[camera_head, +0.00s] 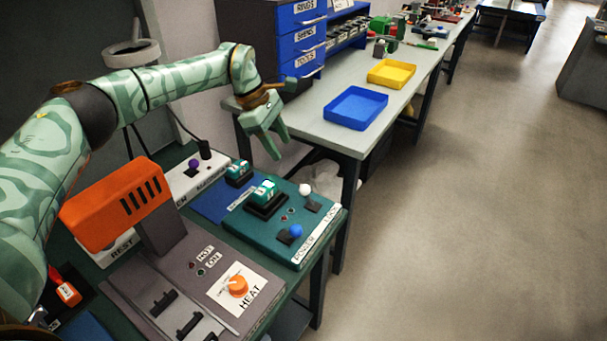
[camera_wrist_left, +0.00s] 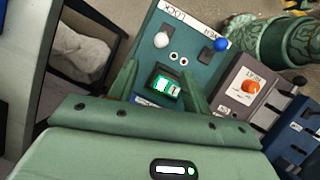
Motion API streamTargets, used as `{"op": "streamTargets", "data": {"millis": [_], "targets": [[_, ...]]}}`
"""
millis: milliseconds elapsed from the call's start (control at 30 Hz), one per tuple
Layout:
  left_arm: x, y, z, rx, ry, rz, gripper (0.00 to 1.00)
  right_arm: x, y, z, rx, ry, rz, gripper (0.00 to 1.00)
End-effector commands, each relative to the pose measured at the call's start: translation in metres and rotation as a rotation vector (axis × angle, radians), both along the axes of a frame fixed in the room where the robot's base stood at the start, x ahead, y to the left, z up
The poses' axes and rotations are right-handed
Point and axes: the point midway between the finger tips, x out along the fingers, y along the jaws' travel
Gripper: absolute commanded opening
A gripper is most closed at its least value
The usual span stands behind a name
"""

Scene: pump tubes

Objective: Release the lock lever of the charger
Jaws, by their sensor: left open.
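The charger (camera_head: 245,225) is a teal panel on the bench, marked LOCK and POWER. Its lever with a white ball (camera_head: 305,189) stands by the LOCK label; this white ball (camera_wrist_left: 161,40) also shows in the left wrist view. The lever with a blue ball (camera_head: 296,231) stands by the POWER label. A green and white block (camera_head: 264,192) sits in the charger's dark holder. My left gripper (camera_head: 278,147) is open and empty, above and apart from the charger. In the left wrist view, its fingers (camera_wrist_left: 158,74) point toward the charger, either side of the block.
A grey heater panel with an orange HEAT knob (camera_head: 237,285) adjoins the charger at the front. An orange device (camera_head: 118,203) stands at the left. A blue panel with another green block (camera_head: 238,172) lies behind. A blue tray (camera_head: 355,107) is on the farther table.

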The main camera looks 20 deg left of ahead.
Motion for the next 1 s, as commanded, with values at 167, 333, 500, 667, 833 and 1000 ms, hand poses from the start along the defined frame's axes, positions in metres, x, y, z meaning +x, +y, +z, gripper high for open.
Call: {"op": "streamTargets", "data": {"millis": [167,333,500,667,833,1000], "targets": [[0.002,-0.009,-0.024,-0.001,0.006,-0.001,0.49,-0.009,-0.006,-0.005,-0.007,0.015,0.003,0.36],[0.006,-0.025,-0.064,-0.001,0.007,-0.002,0.49,-0.026,-0.011,-0.014,-0.015,0.044,0.006,0.36],[0.011,-0.041,-0.105,-0.001,0.006,-0.001,0.49,-0.026,-0.011,-0.023,-0.015,0.046,0.006,0.36],[0.015,-0.053,-0.132,-0.002,0.004,0.0,0.49,-0.022,-0.01,-0.03,-0.013,0.043,0.005,0.36],[0.017,-0.059,-0.147,-0.001,0.002,0.001,0.49,-0.023,-0.007,-0.034,-0.01,0.045,0.003,0.36],[0.017,-0.061,-0.15,-0.001,0.001,0.0,0.49,-0.023,-0.003,-0.034,-0.004,0.045,0.0,0.36]]}}
